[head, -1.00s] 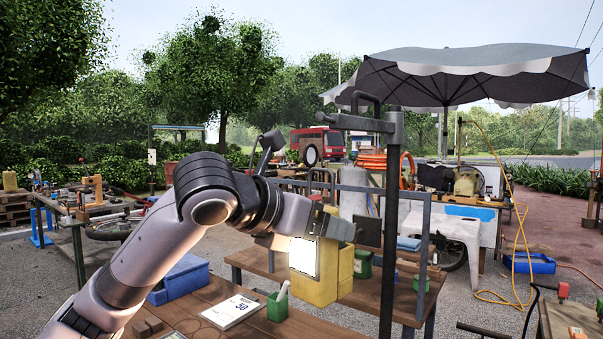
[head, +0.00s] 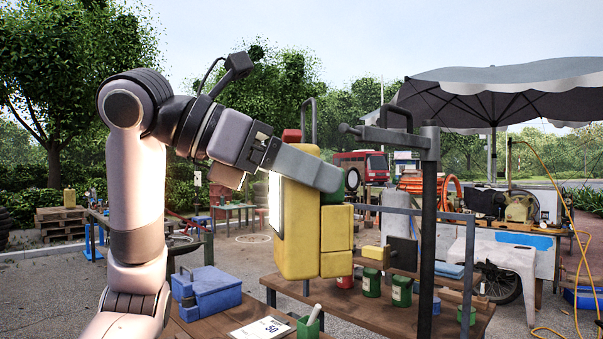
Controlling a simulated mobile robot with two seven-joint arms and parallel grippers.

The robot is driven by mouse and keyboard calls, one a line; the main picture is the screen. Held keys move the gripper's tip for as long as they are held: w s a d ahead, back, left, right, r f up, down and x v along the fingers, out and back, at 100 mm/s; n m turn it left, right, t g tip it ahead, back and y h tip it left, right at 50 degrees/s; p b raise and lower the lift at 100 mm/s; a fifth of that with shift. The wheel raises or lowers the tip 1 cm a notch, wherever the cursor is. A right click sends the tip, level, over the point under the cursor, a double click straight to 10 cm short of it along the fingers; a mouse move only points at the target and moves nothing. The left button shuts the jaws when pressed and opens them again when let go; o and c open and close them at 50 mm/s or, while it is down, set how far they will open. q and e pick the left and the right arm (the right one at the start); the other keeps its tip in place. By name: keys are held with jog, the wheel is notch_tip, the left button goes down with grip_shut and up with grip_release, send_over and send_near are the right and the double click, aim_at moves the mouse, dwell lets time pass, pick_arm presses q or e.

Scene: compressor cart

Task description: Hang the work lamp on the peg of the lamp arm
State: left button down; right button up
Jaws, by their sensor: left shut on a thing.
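The yellow work lamp (head: 297,230) is upright, with its lit white face towards the left. A dark loop handle (head: 309,118) rises above it. My left gripper (head: 318,168) is shut on the upper part of the lamp, and its grey fingers hide some of it. The lamp is held in the air above the bench. The dark lamp arm (head: 412,143) reaches left from a black post (head: 429,220), with a round-ended peg (head: 350,130) at its left end. The handle is left of the peg in the picture; their depth gap is unclear. My right gripper is not in view.
A wooden bench (head: 440,318) below carries several green cans and a red can (head: 345,281). A grey metal frame (head: 468,250) stands around the post. A blue toolbox (head: 206,290) and a white card (head: 262,330) lie on the nearer table.

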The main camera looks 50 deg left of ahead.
pick_arm(q)
jog(key=w+a+f, duration=0.1)
jog(key=w, duration=0.8)
jog(key=shift+f, duration=0.25)
dwell(0.7)
dwell(0.6)
grip_release()
jog(key=shift+f, duration=0.15)
jog(key=v, duration=0.7)
